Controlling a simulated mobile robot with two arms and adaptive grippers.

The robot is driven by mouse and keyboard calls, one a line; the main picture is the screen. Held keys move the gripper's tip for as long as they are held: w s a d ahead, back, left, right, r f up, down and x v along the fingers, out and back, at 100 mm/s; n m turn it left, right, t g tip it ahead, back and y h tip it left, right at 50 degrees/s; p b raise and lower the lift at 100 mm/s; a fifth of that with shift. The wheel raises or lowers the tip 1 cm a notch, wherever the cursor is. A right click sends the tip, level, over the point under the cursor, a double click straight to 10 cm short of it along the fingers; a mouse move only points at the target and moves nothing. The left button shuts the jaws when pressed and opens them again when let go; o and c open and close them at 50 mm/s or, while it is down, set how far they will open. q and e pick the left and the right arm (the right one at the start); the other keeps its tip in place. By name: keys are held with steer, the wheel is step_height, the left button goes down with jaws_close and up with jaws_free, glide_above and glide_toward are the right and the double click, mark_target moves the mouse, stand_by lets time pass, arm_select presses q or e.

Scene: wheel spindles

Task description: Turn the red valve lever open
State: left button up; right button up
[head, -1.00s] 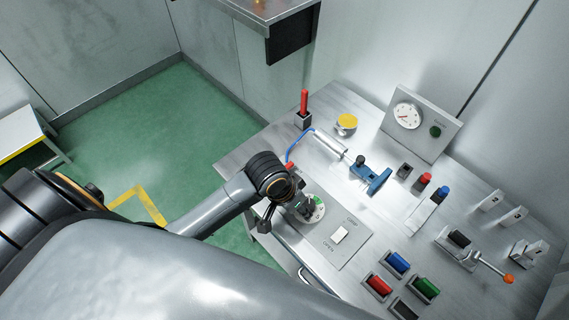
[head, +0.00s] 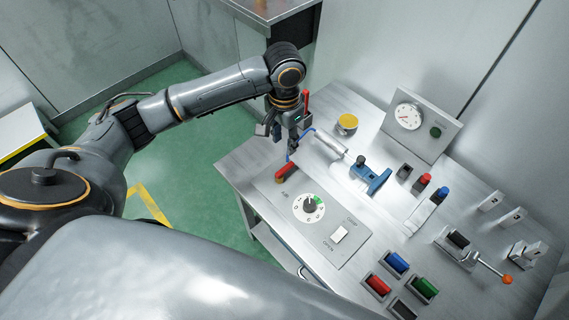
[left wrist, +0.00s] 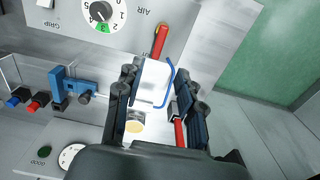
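The red valve lever (head: 286,173) lies on the grey control panel (head: 275,191) beside the AIR label, at its far left end. In the left wrist view the lever (left wrist: 160,41) shows just beyond the fingertips, roughly in line with the gap. My left gripper (head: 278,143) is above and behind the lever in the head view, pointing down. Its two fingers (left wrist: 157,74) are apart with nothing held between them. It looks clear of the lever. My right gripper is in neither view.
A dial (head: 310,208) and a white switch (head: 340,234) share the panel. A silver cylinder (head: 331,144) with a blue hose (head: 305,131) lies close behind. A red upright rod (head: 306,98) stands near my left gripper. A blue clamp (head: 372,180) is farther right.

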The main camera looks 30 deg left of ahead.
mark_target(284, 169)
arm_select(q)
step_height(284, 169, down, 12)
steer(key=shift+r, duration=0.1)
stand_by(0.4)
jaws_close()
